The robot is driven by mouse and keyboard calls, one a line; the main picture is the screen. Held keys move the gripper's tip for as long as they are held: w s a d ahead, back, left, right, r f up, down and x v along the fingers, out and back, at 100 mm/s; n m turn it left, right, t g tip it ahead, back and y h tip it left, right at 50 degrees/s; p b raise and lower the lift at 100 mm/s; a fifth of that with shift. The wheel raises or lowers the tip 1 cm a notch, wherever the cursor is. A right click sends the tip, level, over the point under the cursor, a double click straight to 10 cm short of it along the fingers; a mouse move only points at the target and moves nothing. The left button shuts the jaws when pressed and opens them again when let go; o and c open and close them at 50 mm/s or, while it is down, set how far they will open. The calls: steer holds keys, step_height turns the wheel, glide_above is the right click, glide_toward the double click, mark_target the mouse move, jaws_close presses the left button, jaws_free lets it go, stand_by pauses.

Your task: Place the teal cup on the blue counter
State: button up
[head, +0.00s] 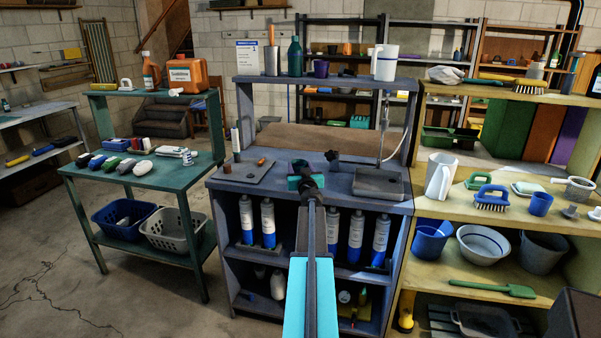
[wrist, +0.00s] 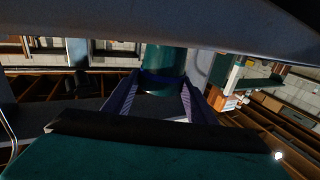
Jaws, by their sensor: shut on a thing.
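The teal cup (wrist: 165,60) is between the two fingers of my gripper (wrist: 162,84) in the wrist view, and the gripper is shut on it. Its far end is cut off by a dark surface across the top of that view. In the head view my gripper (head: 306,183) is over the middle of the blue counter (head: 340,190). A small teal patch shows beside the gripper there, but I cannot tell whether it is the cup. Whether the cup touches the counter is hidden.
A small black object (head: 333,157) stands behind my gripper.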

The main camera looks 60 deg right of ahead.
steer(key=shift+f, duration=0.25)
steer(key=o, duration=1.2)
steer(key=shift+c, duration=0.2)
steer(key=shift+r, duration=0.25)
steer(key=p+v, duration=0.1)
steer(key=v, duration=1.1)
steer(key=shift+s+f, duration=0.1)
stand_by(0.4)
